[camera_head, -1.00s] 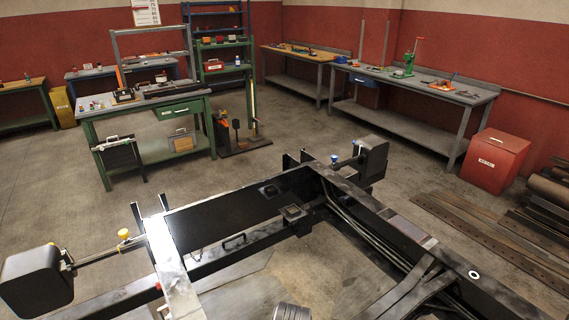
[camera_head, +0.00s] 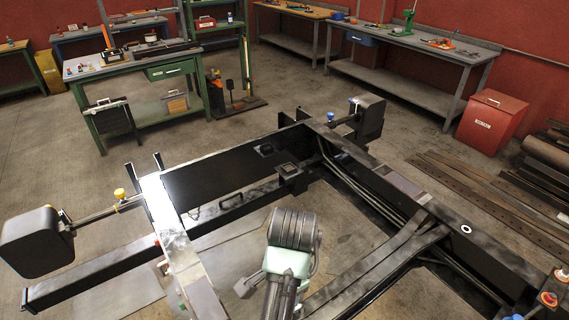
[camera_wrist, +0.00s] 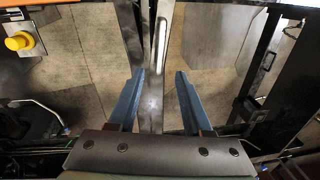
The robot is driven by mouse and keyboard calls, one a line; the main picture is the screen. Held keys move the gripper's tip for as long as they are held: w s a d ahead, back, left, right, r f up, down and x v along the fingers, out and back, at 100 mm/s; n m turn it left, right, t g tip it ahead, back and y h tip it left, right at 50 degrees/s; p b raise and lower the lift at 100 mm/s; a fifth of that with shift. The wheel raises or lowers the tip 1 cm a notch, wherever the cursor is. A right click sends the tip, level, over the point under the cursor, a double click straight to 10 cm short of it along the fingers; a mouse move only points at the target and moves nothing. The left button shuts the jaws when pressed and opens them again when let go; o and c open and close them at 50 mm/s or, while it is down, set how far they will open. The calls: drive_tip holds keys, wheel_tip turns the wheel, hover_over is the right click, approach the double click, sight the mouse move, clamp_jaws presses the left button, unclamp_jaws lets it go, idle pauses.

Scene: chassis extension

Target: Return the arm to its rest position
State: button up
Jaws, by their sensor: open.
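My gripper (camera_wrist: 156,74) shows in the wrist view with its two blue fingers spread apart and nothing between them. Below it in that view lies a metallic frame beam (camera_wrist: 157,62), running up through the gap between the fingers; I cannot tell the distance to it. In the head view my arm rises at the bottom centre, over the opening of the black chassis frame (camera_head: 385,175). The gripper's fingers cannot be made out in the head view.
The chassis has a black box on an arm at the left (camera_head: 30,240) and another at the upper right (camera_head: 369,117). A green workbench (camera_head: 165,70), a grey bench (camera_head: 430,50) and a red metal bin (camera_head: 492,120) stand behind. Metal bars (camera_head: 480,180) lie on the floor at right.

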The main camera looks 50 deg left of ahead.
drive_tip(key=shift+r, duration=0.4)
idle(0.3)
drive_tip(key=w+d+r+t+y+b, duration=0.4)
drive_tip(key=w+r+t, duration=0.5)
drive_tip(key=w+r, duration=0.7)
drive_tip(key=w+d+r+n+t, duration=0.1)
drive_tip(key=w+d+r+t, duration=0.1)
drive_tip(key=d+r+t, duration=0.45)
drive_tip(key=w+d+r+t, duration=0.1)
drive_tip(key=d+r, duration=0.2)
drive_tip(key=r, duration=0.6)
drive_tip(key=s+d+r+t+h+b, duration=0.1)
drive_tip(key=s+d+r+t, duration=0.4)
drive_tip(key=r, duration=0.5)
drive_tip(key=s+d+r+n+t+h+b, duration=0.1)
drive_tip(key=s+d+r+t+h, duration=0.3)
drive_tip(key=s+d+r, duration=0.5)
drive_tip(key=shift+r+t, duration=0.85)
drive_tip(key=shift+a, duration=0.1)
